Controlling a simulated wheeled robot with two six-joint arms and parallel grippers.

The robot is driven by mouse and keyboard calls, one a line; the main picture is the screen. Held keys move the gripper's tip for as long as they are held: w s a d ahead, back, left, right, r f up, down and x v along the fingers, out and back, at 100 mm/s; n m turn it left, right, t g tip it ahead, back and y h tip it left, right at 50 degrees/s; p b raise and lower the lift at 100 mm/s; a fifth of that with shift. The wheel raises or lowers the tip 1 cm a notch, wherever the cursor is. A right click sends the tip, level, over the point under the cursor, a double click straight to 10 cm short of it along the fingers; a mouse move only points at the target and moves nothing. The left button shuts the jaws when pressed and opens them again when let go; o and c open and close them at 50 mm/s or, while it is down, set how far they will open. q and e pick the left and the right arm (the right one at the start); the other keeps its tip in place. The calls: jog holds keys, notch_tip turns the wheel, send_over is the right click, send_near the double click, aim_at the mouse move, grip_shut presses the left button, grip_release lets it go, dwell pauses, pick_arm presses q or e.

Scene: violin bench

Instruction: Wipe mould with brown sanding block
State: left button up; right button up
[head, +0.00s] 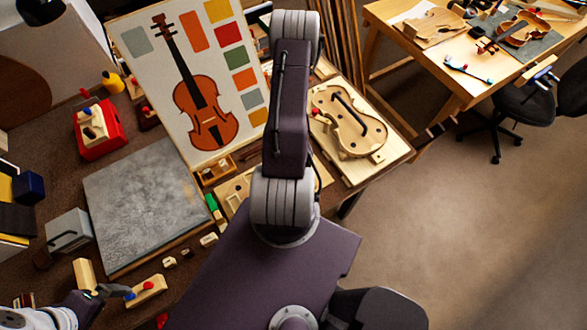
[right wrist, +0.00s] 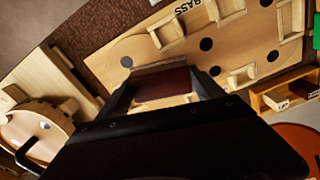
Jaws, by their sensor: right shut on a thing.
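The brown sanding block (right wrist: 165,84) is between the fingers of my right gripper (right wrist: 163,90) in the right wrist view. That gripper is shut on it, above a pale board with cut-outs. My right arm hides this gripper in the head view. The mould (head: 348,122), a pale violin-shaped form with a dark bar across it, lies on a board at the bench's right end. It also shows at the left of the right wrist view (right wrist: 38,125), apart from the block. My left gripper (head: 108,292) is at the lower left of the head view; its opening is unclear.
The board with cut-outs (right wrist: 240,45) bears the letters BASS. A grey slab (head: 140,200) lies bare mid-bench. A violin picture panel (head: 150,70) stands behind. A red holder (head: 100,143) and a wooden piece with coloured knobs (head: 150,290) are at the left.

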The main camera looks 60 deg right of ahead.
jog(key=shift+f+b, duration=0.8)
jog(key=shift+f, duration=0.2)
jog(key=shift+w+d+r, duration=0.1)
jog(key=shift+w+d, duration=0.4)
jog(key=shift+w, duration=0.4)
jog(key=shift+w+d+r, duration=0.1)
jog(key=shift+w+d, duration=0.4)
jog(key=shift+w, duration=0.4)
jog(key=shift+f, duration=0.15)
